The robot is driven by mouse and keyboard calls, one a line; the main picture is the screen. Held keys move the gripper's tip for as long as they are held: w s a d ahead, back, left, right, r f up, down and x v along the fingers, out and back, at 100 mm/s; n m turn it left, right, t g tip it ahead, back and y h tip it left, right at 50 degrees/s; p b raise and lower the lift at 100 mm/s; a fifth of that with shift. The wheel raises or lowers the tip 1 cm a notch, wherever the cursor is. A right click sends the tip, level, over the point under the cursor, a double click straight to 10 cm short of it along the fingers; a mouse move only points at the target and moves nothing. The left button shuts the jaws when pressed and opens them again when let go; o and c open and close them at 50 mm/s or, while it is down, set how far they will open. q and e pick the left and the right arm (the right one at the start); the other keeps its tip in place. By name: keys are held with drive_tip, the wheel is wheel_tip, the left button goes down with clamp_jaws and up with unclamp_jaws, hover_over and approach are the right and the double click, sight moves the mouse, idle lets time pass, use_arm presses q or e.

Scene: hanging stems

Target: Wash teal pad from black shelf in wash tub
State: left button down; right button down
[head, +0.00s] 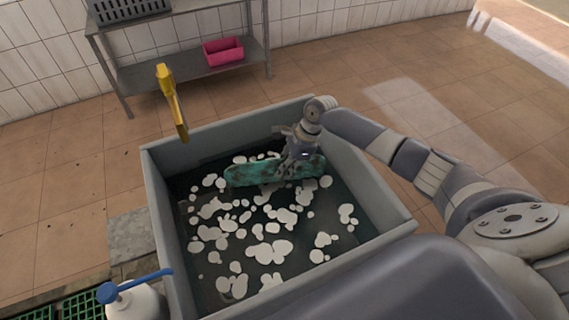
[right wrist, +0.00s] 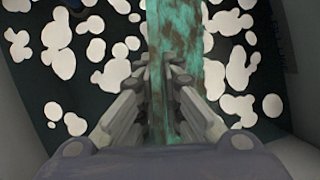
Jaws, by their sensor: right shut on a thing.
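The teal pad (head: 250,174) is long, with brown stains, and is in the wash tub (head: 164,202) near its far side, at the water with white foam patches. My right gripper (head: 287,166) is shut on the pad from above, right of its middle. In the right wrist view the pad (right wrist: 174,30) runs up from between the fingers (right wrist: 163,75). I cannot tell how much of the pad is under water. My left gripper is not in view.
A yellow tap-like fixture (head: 172,100) rises at the tub's back left. A white bottle with a blue pump (head: 138,300) is at front left, near green crates (head: 82,305). A metal shelf (head: 180,72) with a pink bin (head: 223,51) and a dark crate (head: 128,10) stands behind.

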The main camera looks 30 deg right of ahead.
wheel_tip(320, 180, down, 9)
drive_tip(key=b, duration=0.3)
idle(0.5)
drive_tip(key=shift+s+d+p, duration=0.2)
drive_tip(key=shift+d+p, duration=2.55)
drive_tip(key=shift+p, duration=0.55)
idle(0.5)
